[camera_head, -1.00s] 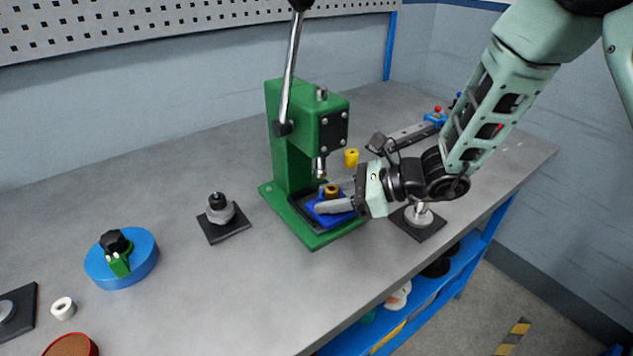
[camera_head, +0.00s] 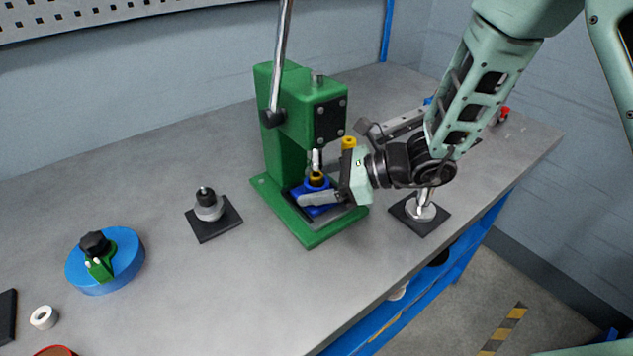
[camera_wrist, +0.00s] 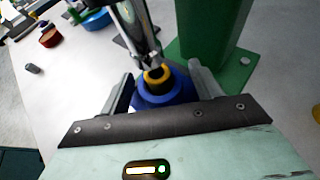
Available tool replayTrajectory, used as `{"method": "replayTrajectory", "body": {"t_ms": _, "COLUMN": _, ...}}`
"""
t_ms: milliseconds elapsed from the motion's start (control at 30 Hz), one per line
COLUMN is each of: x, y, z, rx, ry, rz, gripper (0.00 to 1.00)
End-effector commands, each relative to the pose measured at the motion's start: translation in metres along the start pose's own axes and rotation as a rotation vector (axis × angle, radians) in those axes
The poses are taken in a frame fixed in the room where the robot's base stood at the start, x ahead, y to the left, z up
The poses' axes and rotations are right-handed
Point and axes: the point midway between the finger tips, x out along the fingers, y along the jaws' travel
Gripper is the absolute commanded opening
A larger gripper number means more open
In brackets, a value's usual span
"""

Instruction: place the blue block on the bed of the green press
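The green press (camera_head: 287,142) stands on the bench, with its dark bed plate (camera_head: 336,218) at the foot. The blue block (camera_head: 312,189), topped by a yellow ring with a dark hole, is over the bed under the ram. Whether its underside touches the bed is hidden. My gripper (camera_head: 318,196) reaches in from the right with one finger along each side of the block. In the wrist view the blue block (camera_wrist: 163,95) fills the space between the fingers, which look closed against it. The near finger hides part of the block in the head view.
The ram tip (camera_head: 316,160) is very close to the yellow ring. The press lever (camera_head: 282,55) rises above. A post on a black plate (camera_head: 424,223) stands right, below my wrist. A yellow cylinder (camera_head: 348,142) is behind my gripper.

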Motion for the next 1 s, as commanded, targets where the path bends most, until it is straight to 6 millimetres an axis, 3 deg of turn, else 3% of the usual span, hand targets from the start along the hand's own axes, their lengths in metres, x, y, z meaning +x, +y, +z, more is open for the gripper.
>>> {"method": "replayTrajectory", "body": {"t_ms": 367, "x": -0.008, "y": -0.001, "z": 0.003, "rx": 0.000, "ry": 0.000, "rz": -0.003, "gripper": 0.64}}
{"method": "replayTrajectory", "body": {"t_ms": 800, "x": -0.096, "y": -0.001, "z": 0.002, "rx": 0.000, "ry": 0.000, "rz": -0.005, "gripper": 0.64}}
{"method": "replayTrajectory", "body": {"t_ms": 1000, "x": -0.117, "y": 0.000, "z": 0.002, "rx": -0.001, "ry": 0.000, "rz": -0.001, "gripper": 0.64}}
